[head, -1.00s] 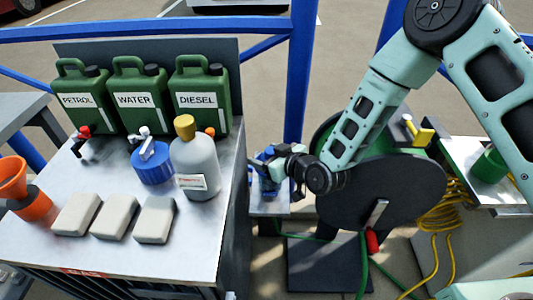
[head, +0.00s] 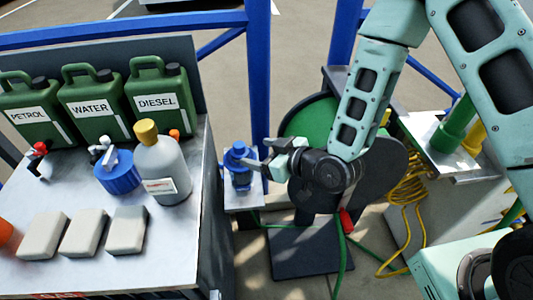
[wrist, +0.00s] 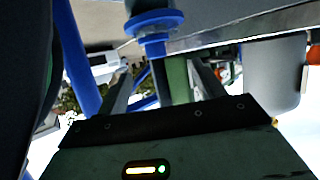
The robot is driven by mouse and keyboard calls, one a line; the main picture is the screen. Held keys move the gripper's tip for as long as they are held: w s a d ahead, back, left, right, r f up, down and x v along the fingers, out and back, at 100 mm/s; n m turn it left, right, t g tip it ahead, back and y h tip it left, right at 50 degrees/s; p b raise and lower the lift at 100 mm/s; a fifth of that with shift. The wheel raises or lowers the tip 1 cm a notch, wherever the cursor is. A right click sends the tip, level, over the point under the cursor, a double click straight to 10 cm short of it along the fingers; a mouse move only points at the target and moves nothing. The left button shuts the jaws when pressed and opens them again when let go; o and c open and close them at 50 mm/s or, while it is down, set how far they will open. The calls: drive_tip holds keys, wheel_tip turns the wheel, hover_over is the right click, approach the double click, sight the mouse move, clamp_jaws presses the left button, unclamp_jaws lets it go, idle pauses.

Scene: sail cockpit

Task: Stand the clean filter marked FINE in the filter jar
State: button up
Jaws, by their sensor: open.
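A blue capped fitting (head: 238,162) stands upright on a small pale shelf (head: 238,200) beside the grey bench. I cannot tell whether it is the filter jar. My gripper (head: 257,158) is open, just right of the fitting, its fingers pointing left towards it. In the wrist view a blue flanged part (wrist: 153,24) shows at the top, in line with the gap between my fingers (wrist: 162,88); I cannot tell whether they touch it. I see no filter and can read no FINE mark.
The grey bench (head: 95,230) holds PETROL, WATER and DIESEL cans (head: 157,105), a blue stove-like canister (head: 118,172), a grey bottle (head: 165,175) and three pale blocks (head: 84,232). A dark reel (head: 385,180) stands behind my arm. Green and yellow hoses (head: 408,185) lie to the right.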

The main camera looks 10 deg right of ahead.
drive_tip(key=s+d+r+g+h, duration=0.2)
drive_tip(key=s+r+g+h, duration=0.1)
drive_tip(key=s+r, duration=0.2)
drive_tip(key=s+d+r+g+h, duration=0.2)
drive_tip(key=s+r, duration=0.3)
drive_tip(key=s, duration=0.5)
drive_tip(key=s+d+r+m+g+h, duration=0.1)
drive_tip(key=s+d+r+g+h, duration=0.2)
drive_tip(key=s, duration=0.5)
drive_tip(key=shift+s+d+r+g+h, duration=0.3)
drive_tip(key=shift+d+r+g, duration=0.15)
drive_tip(key=shift+r+g, duration=0.5)
